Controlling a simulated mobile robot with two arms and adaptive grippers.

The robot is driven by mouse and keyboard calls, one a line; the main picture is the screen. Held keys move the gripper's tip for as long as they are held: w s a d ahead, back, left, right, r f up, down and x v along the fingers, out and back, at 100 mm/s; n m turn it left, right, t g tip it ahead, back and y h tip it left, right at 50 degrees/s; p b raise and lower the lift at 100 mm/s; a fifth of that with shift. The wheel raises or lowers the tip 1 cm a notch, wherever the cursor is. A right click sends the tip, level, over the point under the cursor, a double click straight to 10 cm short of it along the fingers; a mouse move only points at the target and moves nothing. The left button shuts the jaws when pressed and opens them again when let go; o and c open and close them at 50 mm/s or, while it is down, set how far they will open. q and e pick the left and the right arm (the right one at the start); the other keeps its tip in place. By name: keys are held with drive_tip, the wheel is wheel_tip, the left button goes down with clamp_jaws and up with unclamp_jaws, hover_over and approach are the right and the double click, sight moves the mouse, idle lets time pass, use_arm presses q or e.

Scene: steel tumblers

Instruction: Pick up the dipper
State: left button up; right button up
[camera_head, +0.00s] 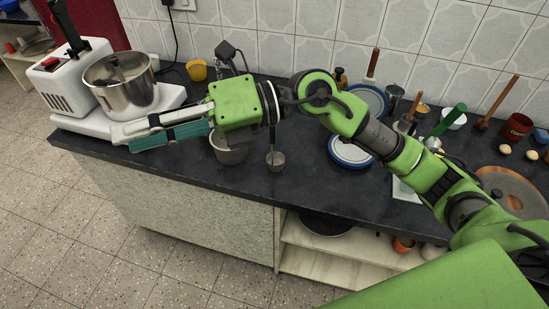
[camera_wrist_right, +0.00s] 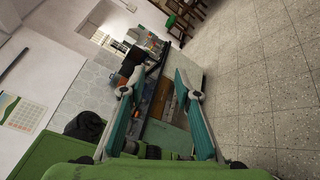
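What looks like the dipper (camera_head: 276,158) is a small grey metal cup with a thin upright handle, on the dark countertop in the middle of the head view. My right wrist hides the upper part of its handle. My right gripper (camera_head: 123,138) is left of it, above the counter's front edge near the mixer, pointing left and away from the dipper. In the right wrist view my right gripper (camera_wrist_right: 155,85) has its teal-padded fingers apart with nothing held. The dipper cannot be made out there. My left gripper is not in view.
A stand mixer with a steel bowl (camera_head: 120,86) stands at the left. A grey pot (camera_head: 230,151) sits just left of the dipper, partly under my wrist. A blue-rimmed plate (camera_head: 352,152) lies to the right, among several utensils. The tiled wall (camera_head: 330,45) bounds the back.

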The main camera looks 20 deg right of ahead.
drive_tip(key=w+d+f+n+t+h, duration=0.1)
drive_tip(key=w+d+f+h, duration=0.35)
drive_tip(key=f+h, duration=0.2)
drive_tip(key=m+t+h, duration=0.2)
drive_tip(key=t+h, duration=0.1)
drive_tip(key=h, duration=0.6)
approach(274, 126)
drive_tip(key=p+x, duration=0.2)
drive_tip(key=x, duration=0.3)
drive_tip(key=shift+w+a+f, duration=0.1)
drive_tip(key=shift+a+f, duration=0.05)
drive_tip(key=shift+a, duration=0.05)
drive_tip(key=shift+w+a+f, duration=0.1)
drive_tip(key=shift+w+f, duration=0.1)
drive_tip(key=shift+f, duration=0.3)
drive_tip(key=shift+w+f+p, duration=0.1)
drive_tip(key=shift+f+p, duration=0.2)
drive_tip(key=shift+p, duration=0.05)
drive_tip(key=p+x, duration=0.1)
drive_tip(key=x, duration=0.2)
drive_tip(key=shift+w+f+p, duration=0.1)
drive_tip(key=shift+f+p, duration=0.2)
drive_tip(key=shift+p, duration=0.05)
drive_tip(key=shift+w+f, duration=0.2)
drive_tip(key=shift+f, duration=0.2)
clamp_jaws()
